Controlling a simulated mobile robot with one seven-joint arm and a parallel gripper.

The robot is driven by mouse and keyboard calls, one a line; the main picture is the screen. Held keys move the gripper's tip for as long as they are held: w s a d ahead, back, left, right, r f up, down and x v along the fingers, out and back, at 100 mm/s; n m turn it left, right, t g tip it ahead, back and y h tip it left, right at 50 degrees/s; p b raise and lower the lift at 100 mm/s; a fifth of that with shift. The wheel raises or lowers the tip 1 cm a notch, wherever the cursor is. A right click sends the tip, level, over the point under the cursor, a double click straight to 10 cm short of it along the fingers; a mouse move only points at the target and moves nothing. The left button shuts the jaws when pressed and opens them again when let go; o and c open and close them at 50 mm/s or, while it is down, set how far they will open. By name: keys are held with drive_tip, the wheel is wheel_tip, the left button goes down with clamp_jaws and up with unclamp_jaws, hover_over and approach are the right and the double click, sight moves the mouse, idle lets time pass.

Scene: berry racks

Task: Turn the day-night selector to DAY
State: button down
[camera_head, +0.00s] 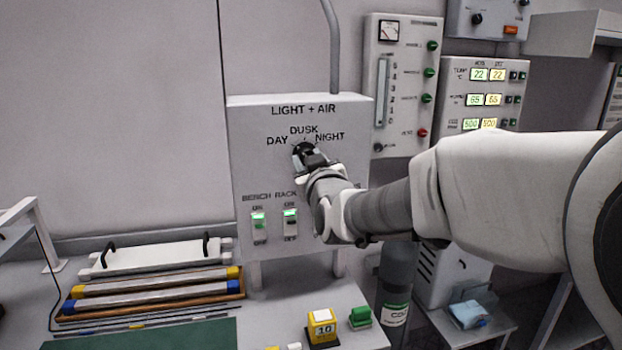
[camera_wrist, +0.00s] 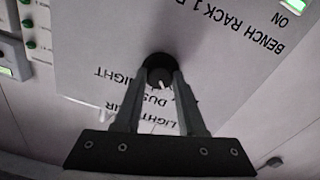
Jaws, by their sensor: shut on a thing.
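The day-night selector is a round black knob (camera_head: 301,149) on the LIGHT + AIR box (camera_head: 345,112). DAY is printed at its left, DUSK above and NIGHT at its right. My gripper (camera_head: 312,157) is at the knob, shut on it, and partly covers it in the head view. The wrist view shows the panel upside down, with the fingers on either side of the knob (camera_wrist: 158,67). The knob's white pointer mark (camera_wrist: 163,85) points roughly at DUSK. The DAY label is hidden there behind a finger.
Two green-lit rocker switches (camera_head: 259,221), BENCH and RACK, sit below the knob. A gauge panel (camera_head: 404,85) is to the right of the box. Below are a wooden tray of bars (camera_head: 150,310), a yellow block marked 10 (camera_head: 322,325) and a green block (camera_head: 360,317).

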drive_tip(key=shift+n+b, duration=0.65)
drive_tip(key=shift+n, duration=0.05)
drive_tip(key=c, duration=0.5)
unclamp_jaws()
drive_tip(key=b+v, duration=0.4)
drive_tip(key=v, duration=1.3)
drive_tip(key=shift+s+d, duration=0.15)
